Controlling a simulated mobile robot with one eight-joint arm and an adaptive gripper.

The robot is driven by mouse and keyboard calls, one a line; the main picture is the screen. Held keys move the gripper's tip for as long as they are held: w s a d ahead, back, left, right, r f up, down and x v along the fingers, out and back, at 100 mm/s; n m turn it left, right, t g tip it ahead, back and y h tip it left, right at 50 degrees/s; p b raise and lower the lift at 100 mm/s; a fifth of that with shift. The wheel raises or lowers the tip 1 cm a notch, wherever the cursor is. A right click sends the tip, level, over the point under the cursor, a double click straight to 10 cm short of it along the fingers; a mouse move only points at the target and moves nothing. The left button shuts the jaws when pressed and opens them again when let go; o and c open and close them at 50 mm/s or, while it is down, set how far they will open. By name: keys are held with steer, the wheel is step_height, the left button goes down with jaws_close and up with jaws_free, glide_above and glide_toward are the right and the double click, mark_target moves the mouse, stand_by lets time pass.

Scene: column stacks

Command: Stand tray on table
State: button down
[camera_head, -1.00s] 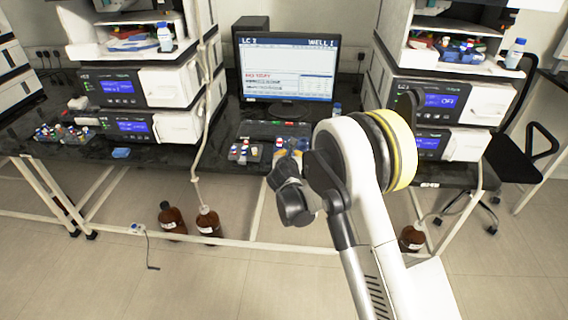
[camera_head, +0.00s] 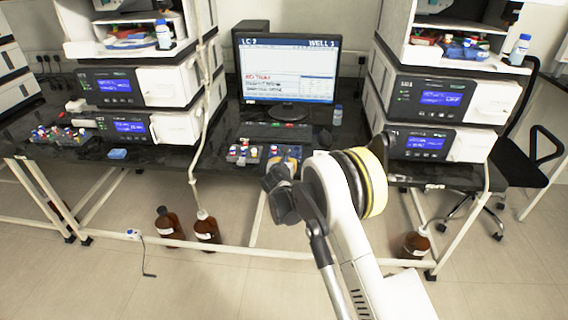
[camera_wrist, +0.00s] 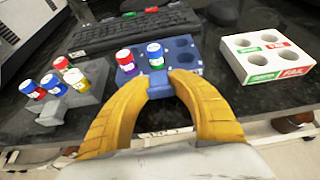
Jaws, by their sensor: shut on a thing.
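A blue tray (camera_wrist: 186,58) with round wells sits in front of my gripper (camera_wrist: 158,90) in the wrist view. It holds a red-capped vial (camera_wrist: 126,60) and a blue-capped vial (camera_wrist: 155,54); other wells are empty. My yellow fingers are shut on the tray's front tab. The tray looks level over the black table (camera_wrist: 120,110); I cannot tell whether it touches the top. In the head view my gripper (camera_head: 278,182) is at the table's front edge and the tray (camera_head: 291,153) is partly hidden behind it.
A grey rack with several vials (camera_wrist: 72,92) stands left of the tray. A white holder with wells (camera_wrist: 265,57) is to its right. A keyboard (camera_wrist: 135,28) lies behind, with a monitor (camera_head: 288,68) beyond. Instrument stacks (camera_head: 425,100) flank the space.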

steer(key=c, duration=1.1)
jaws_free()
steer(key=shift+f, duration=0.1)
